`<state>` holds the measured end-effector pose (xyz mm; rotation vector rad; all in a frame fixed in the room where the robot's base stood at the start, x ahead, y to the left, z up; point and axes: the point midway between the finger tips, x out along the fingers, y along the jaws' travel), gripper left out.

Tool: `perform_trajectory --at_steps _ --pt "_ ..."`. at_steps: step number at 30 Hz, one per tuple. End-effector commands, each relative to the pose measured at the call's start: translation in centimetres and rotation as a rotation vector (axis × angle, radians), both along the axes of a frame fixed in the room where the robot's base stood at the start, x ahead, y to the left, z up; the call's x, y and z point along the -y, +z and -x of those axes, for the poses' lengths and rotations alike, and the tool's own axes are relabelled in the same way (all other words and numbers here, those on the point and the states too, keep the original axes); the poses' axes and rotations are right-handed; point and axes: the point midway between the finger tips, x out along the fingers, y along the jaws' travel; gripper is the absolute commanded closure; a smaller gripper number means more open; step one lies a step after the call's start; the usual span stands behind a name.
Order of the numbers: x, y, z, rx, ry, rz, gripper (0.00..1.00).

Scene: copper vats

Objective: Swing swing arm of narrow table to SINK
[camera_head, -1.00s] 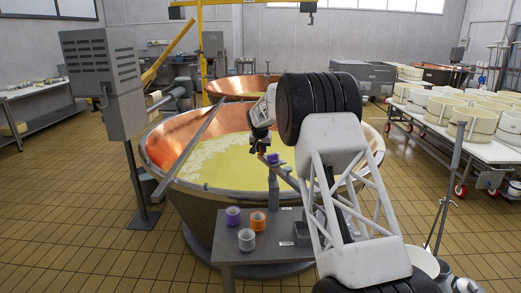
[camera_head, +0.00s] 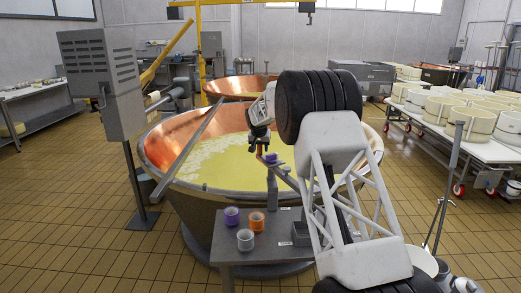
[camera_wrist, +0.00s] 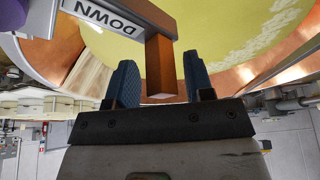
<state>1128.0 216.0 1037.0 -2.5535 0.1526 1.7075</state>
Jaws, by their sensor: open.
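The narrow table (camera_head: 262,254) is grey and stands in front of the large copper vat. A grey post (camera_head: 272,192) rises from its far part and bears the swing arm (camera_head: 289,178), a slanting bar with a purple piece (camera_head: 271,158) near its end. An orange-brown handle (camera_wrist: 160,66) hangs at that end. A plate reading "DOWN" (camera_wrist: 105,17) is beside it in the wrist view. My gripper (camera_wrist: 160,80) is open, with one blue finger on each side of the handle. I cannot tell whether either finger touches it. No SINK label is readable.
Purple (camera_head: 232,216), orange (camera_head: 257,221) and white (camera_head: 245,240) cups stand on the table, beside a dark box (camera_head: 301,234). The copper vat (camera_head: 160,150) holds yellow liquid with pale curds. A grey control cabinet (camera_head: 103,85) stands at left. Tiled floor is clear there.

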Motion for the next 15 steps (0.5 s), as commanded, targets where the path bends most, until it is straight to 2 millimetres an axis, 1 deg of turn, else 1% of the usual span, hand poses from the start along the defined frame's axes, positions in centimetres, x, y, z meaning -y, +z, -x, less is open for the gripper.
perform_trajectory --at_steps 12,15 --pt "-0.2 4.6 1.9 0.001 0.000 0.000 0.52" --pt "-0.2 5.4 2.3 0.000 0.000 0.000 0.52"
